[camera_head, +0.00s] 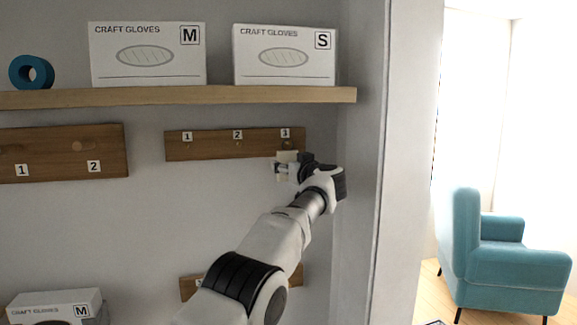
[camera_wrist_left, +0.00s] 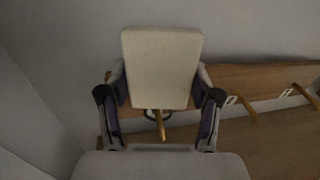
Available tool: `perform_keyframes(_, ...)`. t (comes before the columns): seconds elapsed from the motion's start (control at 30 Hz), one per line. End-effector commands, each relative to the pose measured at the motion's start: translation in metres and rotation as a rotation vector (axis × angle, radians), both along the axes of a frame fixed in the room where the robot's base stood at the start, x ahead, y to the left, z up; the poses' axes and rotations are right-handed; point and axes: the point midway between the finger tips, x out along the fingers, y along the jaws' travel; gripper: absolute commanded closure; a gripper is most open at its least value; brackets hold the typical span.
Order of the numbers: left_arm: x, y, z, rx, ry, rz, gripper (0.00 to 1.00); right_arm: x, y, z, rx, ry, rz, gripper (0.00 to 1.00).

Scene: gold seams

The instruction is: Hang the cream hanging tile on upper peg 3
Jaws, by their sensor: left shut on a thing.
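The cream hanging tile (camera_head: 287,156) is held just in front of the upper rack (camera_head: 212,148), below the label 3. It fills the upper middle of the left wrist view (camera_wrist_left: 162,68). My left gripper (camera_head: 283,168) is shut on the tile, with its fingers on both sides in the left wrist view (camera_wrist_left: 161,95). Upper peg 3 (camera_wrist_left: 160,126) shows just below the tile in the left wrist view. My right gripper is not in view.
Pegs 2 (camera_wrist_left: 245,107) and 1 (camera_wrist_left: 307,97) look empty. A wooden shelf (camera_head: 180,97) with glove boxes and a teal roll (camera_head: 31,72) runs above the rack. A wall edge (camera_head: 383,150) stands close right of my gripper. Another rack (camera_head: 65,152) is at left.

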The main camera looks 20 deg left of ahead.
Motion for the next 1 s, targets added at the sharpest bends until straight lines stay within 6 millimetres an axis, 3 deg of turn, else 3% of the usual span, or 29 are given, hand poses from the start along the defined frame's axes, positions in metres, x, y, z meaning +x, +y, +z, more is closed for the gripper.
perform_keyframes(0.1, 0.000, 0.000, 0.001, 0.001, -0.001, 0.000, 0.76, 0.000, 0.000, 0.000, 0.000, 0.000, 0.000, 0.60)
perform_keyframes(0.13, 0.000, 0.000, 0.001, 0.001, -0.001, 0.000, 0.30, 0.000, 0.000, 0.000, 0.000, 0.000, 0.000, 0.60)
perform_keyframes(0.2, 0.000, 0.000, 0.001, 0.001, -0.001, 0.000, 0.07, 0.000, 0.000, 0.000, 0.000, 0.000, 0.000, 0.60)
perform_keyframes(0.73, -0.004, -0.007, 0.001, 0.000, 0.003, 0.000, 0.07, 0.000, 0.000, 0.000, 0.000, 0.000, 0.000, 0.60)
perform_keyframes(1.0, -0.029, -0.030, 0.002, 0.004, 0.002, -0.003, 0.07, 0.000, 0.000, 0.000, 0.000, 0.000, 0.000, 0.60)
